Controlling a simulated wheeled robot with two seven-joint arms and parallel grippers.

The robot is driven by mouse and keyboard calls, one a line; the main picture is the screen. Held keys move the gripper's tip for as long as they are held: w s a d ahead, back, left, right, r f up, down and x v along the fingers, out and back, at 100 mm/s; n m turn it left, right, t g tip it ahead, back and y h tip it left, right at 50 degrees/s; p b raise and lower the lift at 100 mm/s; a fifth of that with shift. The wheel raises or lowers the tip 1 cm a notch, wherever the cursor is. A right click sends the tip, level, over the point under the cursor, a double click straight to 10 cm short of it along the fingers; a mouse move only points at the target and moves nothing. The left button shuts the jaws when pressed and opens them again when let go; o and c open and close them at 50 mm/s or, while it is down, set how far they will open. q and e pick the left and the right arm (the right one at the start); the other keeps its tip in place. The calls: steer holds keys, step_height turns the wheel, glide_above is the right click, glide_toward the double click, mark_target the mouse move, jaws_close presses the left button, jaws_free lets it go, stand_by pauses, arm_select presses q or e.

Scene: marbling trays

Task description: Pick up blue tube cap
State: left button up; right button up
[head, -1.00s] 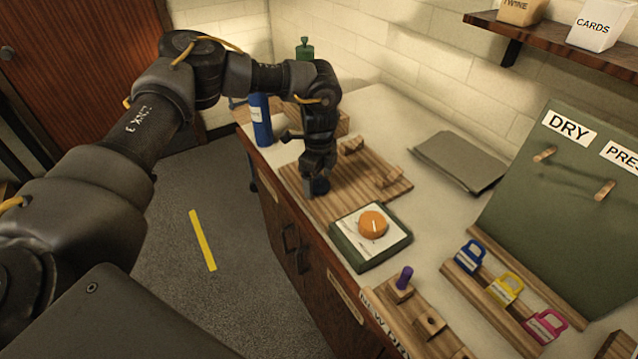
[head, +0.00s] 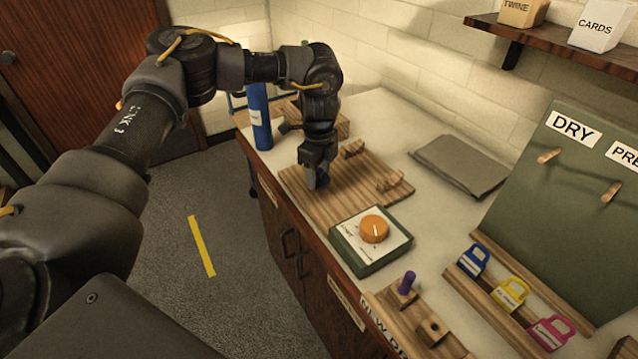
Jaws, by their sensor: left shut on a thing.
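The blue tube cap (head: 322,181) shows as a small dark blue shape between the fingers of my left gripper (head: 317,180). The gripper points down and is shut on the cap, over the left part of the slatted wooden board (head: 345,203). The fingers hide much of the cap, and I cannot tell whether it touches the board. A tall blue tube (head: 259,117) with a white label stands at the counter's back left, behind the gripper. My right gripper is not in view.
A green box with an orange dial (head: 374,229) sits in front of the board. A wooden block rack with a purple peg (head: 407,282) is nearer. Blue, yellow and pink tagged clips (head: 511,293) stand at right. A grey folded sheet (head: 461,165) lies behind.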

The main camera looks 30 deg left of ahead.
arm_select(q)
steer(key=s+a+r, duration=0.2)
steer(key=s+r, duration=0.2)
steer(key=s, duration=0.2)
steer(key=s+a+r+b, duration=0.1)
steer(key=s+a+r, duration=0.1)
steer(key=s+r, duration=0.3)
steer(key=shift+s+a+r+b, duration=0.2)
steer(key=shift+s+a+b, duration=0.15)
steer(key=shift+s, duration=0.7)
